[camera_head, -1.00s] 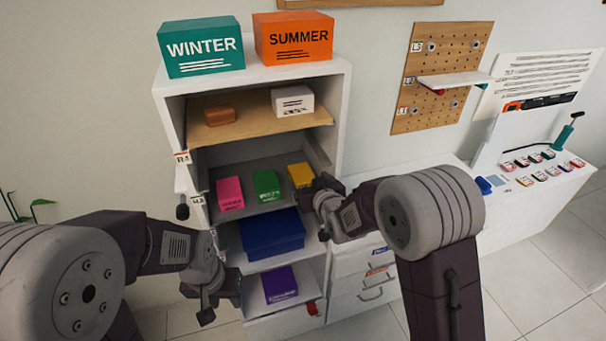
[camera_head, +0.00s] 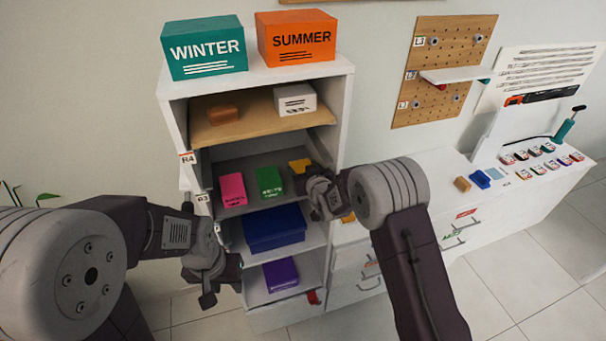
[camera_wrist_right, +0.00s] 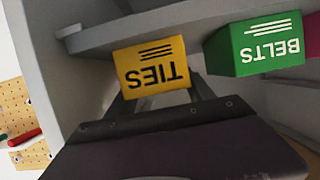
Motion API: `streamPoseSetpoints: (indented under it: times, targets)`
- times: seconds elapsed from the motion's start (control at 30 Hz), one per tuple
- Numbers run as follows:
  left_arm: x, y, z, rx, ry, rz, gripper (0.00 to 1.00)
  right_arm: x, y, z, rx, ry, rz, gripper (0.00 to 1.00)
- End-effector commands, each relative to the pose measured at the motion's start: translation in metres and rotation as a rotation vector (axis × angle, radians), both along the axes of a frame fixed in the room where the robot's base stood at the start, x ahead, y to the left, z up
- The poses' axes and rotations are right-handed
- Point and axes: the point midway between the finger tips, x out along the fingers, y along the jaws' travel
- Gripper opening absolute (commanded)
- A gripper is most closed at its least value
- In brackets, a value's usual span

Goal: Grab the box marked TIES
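The yellow box marked TIES (camera_wrist_right: 152,75) stands on the middle shelf, right of the green BELTS box (camera_head: 268,183). In the head view the TIES box (camera_head: 299,165) is partly hidden by my right gripper (camera_head: 312,180). In the right wrist view the lettering is upside down, and the two fingers of my right gripper (camera_wrist_right: 160,100) are spread, one towards each side of the TIES box. Whether they touch it I cannot tell. My left gripper (camera_head: 225,275) hangs low in front of the wardrobe's left side, away from the box; its fingers are unclear.
A pink box (camera_head: 232,190) stands left of BELTS. The shelf above (camera_head: 250,122) holds a brown and a white box. Below are a blue box (camera_head: 274,229) and a purple box (camera_head: 281,274). The wardrobe's right side wall (camera_head: 340,120) is close to my right gripper.

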Motion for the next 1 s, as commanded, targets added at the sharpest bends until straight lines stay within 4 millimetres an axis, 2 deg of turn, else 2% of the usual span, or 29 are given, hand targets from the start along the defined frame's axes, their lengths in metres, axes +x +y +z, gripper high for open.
streamPoseSetpoints:
  times: [0.03, 0.1, 0.13, 0.37, 0.53, 1.0]
  targets:
    - [0.000, 0.000, 0.000, 0.000, 0.000, 0.000, 0.36, 0.000, 0.000, 0.000, 0.000, 0.000, 0.000, 0.40]
    - [0.000, 0.000, 0.000, 0.000, 0.000, 0.000, 0.36, 0.000, 0.000, 0.000, 0.000, 0.000, 0.000, 0.20]
    - [0.000, 0.000, 0.000, 0.000, 0.000, 0.000, 0.36, 0.000, 0.000, 0.001, 0.000, -0.001, 0.000, 0.17]
    - [0.000, 0.000, -0.001, 0.000, 0.000, 0.000, 0.36, 0.000, 0.000, 0.001, 0.001, -0.002, 0.000, 0.17]
    - [0.000, 0.000, -0.014, 0.000, 0.000, 0.000, 0.36, -0.007, 0.005, 0.006, 0.002, -0.004, 0.001, 0.17]
    - [0.000, 0.000, -0.028, 0.000, 0.000, 0.000, 0.36, -0.006, 0.004, 0.109, 0.002, -0.007, 0.000, 0.17]
